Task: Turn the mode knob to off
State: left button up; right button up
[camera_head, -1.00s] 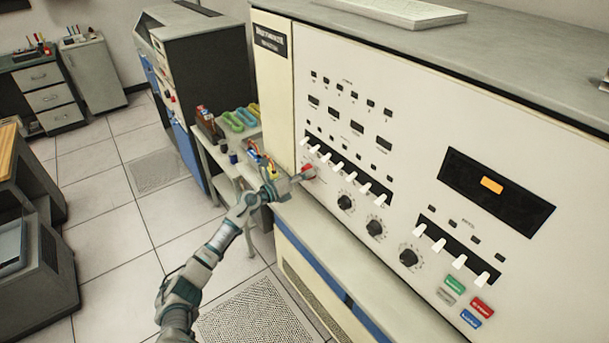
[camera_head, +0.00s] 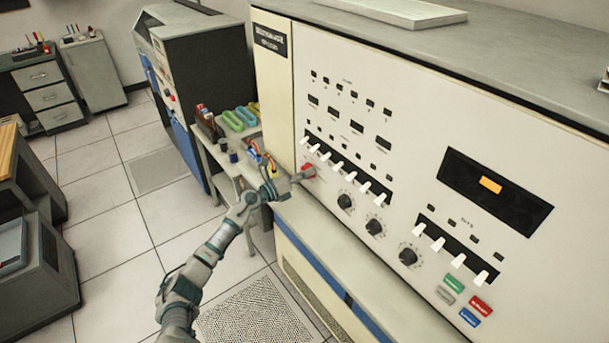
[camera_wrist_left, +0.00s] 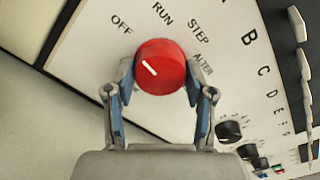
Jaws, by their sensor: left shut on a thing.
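The red mode knob (camera_head: 308,169) is on the cream panel, at the left end of the row of white switches. In the left wrist view the knob (camera_wrist_left: 160,68) has a white pointer line, tilted from upper left to lower right. The labels OFF, RUN, STEP and ALTER arc around its far side, and the line's upper-left end points roughly towards OFF. My left gripper (camera_head: 298,176) reaches it from the left. In the left wrist view its two fingers (camera_wrist_left: 158,90) are shut on the knob's sides. My right gripper is not in view.
Several white switches (camera_head: 345,168) and black knobs (camera_head: 374,227) sit on the panel to the right. A grey ledge (camera_head: 325,240) runs below the panel.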

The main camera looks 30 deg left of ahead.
pick_arm(q)
jog(key=shift+f, duration=0.2)
dwell(0.5)
jog(key=o, duration=1)
jog(key=shift+o, duration=0.8)
jog(key=shift+w+a, duration=0.15)
jog(key=shift+a, duration=0.05)
jog(key=v, duration=1.2)
jog(key=shift+f, duration=0.1)
